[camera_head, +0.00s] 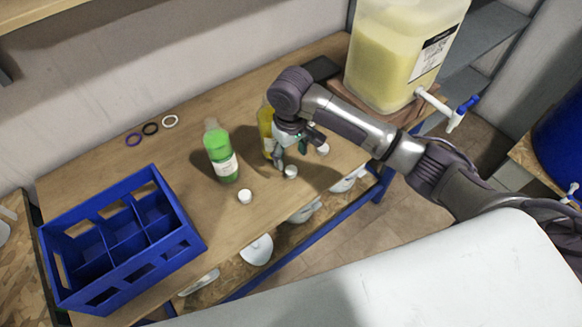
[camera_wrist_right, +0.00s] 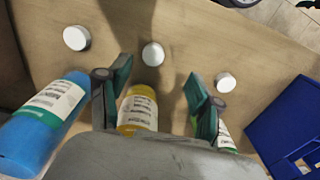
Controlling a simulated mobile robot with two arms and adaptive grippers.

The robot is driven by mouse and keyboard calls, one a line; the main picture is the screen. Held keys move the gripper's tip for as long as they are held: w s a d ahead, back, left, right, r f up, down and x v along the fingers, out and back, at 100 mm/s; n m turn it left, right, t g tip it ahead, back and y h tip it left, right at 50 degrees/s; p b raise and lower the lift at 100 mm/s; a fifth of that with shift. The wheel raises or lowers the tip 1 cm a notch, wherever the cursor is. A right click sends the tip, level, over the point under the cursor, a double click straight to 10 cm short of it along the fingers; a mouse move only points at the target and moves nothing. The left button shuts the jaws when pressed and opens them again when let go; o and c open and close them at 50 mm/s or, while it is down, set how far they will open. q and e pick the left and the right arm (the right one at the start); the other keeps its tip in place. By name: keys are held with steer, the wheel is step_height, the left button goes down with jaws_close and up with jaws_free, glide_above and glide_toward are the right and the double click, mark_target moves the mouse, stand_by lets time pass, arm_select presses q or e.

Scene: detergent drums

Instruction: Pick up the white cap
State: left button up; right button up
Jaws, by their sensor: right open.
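Three white caps lie in a row on the wooden table. The middle cap (camera_head: 291,172) is just below my right gripper (camera_head: 290,150). In the right wrist view the middle cap (camera_wrist_right: 153,54) shows beyond the gap between the open fingers (camera_wrist_right: 160,82), with nothing held. A second cap (camera_head: 245,196) lies in front of the green bottle (camera_head: 220,155); it also shows in the wrist view (camera_wrist_right: 225,81). The third cap (camera_head: 322,149) is partly beside my gripper and shows clearly in the wrist view (camera_wrist_right: 76,38). My left gripper is not in view.
A yellow bottle (camera_head: 266,130) stands close by my right gripper. A blue bottle (camera_wrist_right: 42,125) shows in the wrist view. A blue divided crate (camera_head: 190,240) stands at left, three rings (camera_head: 150,128) lie behind, and a large drum (camera_head: 390,65) stands at the back right.

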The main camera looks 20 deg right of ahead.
mark_target(291, 169)
steer(key=f, duration=0.3)
steer(key=shift+w, duration=0.3)
steer(key=f, duration=0.3)
steer(key=w+f+p, duration=0.1)
steer(key=f, duration=0.1)
steer(key=shift+d, duration=0.2)
steer(key=shift+s+r, duration=0.1)
steer(key=c, duration=0.8)
